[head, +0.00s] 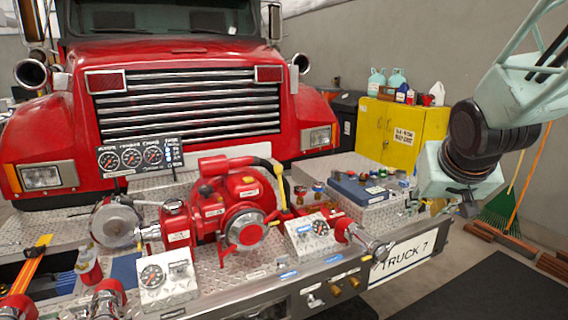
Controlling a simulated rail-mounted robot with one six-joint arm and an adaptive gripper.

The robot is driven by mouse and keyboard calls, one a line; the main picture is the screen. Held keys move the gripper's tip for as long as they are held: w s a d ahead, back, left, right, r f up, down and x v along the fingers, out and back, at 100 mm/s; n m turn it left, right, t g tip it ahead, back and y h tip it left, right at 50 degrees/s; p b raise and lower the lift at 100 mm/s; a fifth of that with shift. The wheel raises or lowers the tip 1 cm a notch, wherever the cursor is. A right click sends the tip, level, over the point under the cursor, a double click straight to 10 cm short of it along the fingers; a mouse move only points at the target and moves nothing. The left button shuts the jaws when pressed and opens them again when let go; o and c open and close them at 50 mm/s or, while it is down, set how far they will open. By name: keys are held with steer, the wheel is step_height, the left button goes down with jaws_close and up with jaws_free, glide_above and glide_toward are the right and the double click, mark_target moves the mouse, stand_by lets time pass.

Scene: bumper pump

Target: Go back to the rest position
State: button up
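My arm reaches in from the upper right in the head view. My gripper (467,205) is a small dark shape below the pale green wrist, at the right end of the truck's bumper. Its fingers are mostly hidden by the wrist, so I cannot tell whether it is open or shut, or whether it holds anything. The red bumper pump (243,200) sits on the diamond-plate bumper deck (215,262), to the left of my gripper.
A blue panel with knobs (362,188) and gauge boxes (165,278) stand on the deck. The red truck (185,90) rises behind. A yellow cabinet (400,132) with jugs on top stands behind my wrist. A green rake (500,212) leans at right. Dark matting (490,292) lies clear in front.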

steer(key=s+a+g, duration=0.1)
steer(key=s+a, duration=0.3)
steer(key=s, duration=0.7)
steer(key=s+a+r+n+g+y, duration=0.1)
steer(key=s+a, duration=0.3)
steer(key=s, duration=0.8)
steer(key=s+a+r+n+g+y, duration=0.1)
steer(key=s+a, duration=0.4)
steer(key=s, duration=0.7)
steer(key=shift+s+g, duration=0.25)
steer(key=shift+g, duration=0.25)
